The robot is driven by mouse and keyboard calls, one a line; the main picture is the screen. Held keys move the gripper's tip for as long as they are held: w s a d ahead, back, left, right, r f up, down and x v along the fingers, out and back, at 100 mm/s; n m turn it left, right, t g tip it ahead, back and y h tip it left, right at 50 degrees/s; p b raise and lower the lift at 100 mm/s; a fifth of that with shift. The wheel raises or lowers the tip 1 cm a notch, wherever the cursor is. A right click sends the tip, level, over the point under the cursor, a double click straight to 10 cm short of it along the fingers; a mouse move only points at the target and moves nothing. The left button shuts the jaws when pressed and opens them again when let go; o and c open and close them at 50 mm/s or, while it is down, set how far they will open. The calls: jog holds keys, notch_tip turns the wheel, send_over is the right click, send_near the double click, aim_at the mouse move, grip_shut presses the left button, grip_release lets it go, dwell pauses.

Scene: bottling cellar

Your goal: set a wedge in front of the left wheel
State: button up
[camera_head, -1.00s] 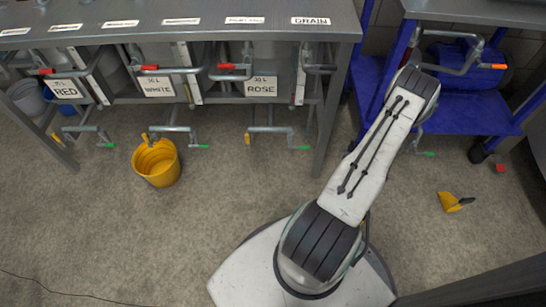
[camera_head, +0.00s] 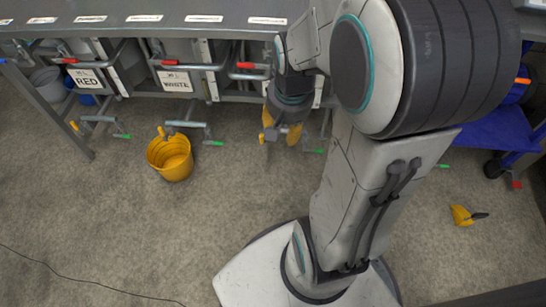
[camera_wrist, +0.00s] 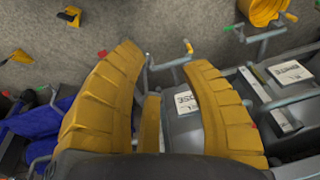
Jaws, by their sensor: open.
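A yellow wedge-like piece with a dark handle (camera_head: 460,215) lies on the floor at the right in the head view. The wrist view shows two small yellow pieces on the floor, one at the upper left (camera_wrist: 70,15) and one at the left edge (camera_wrist: 18,57); I cannot tell which matches. The blue trolley (camera_head: 497,130) is at the right, with a dark wheel (camera_head: 493,168) showing. Its left wheel cannot be made out behind my arm. My gripper (camera_head: 281,137) hangs fingers down before the bench, apart from the wedge-like piece. Its yellow fingers are open and empty in the wrist view (camera_wrist: 163,60).
A yellow bucket (camera_head: 171,160) stands on the floor before the bench (camera_head: 170,13). Metal bars with green and red ends stick out under the bench. A small red piece (camera_head: 516,184) is near the trolley wheel. The floor between bucket and my base is clear.

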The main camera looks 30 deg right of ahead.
jog(key=s+a+r+n, duration=0.4)
jog(key=s+a+n, duration=0.3)
jog(key=s+a, duration=0.1)
jog(key=shift+s+a+r+n+y, duration=0.3)
jog(key=shift+s+r+y, duration=0.1)
jog(key=shift+s, duration=0.2)
jog(key=shift+d, duration=0.1)
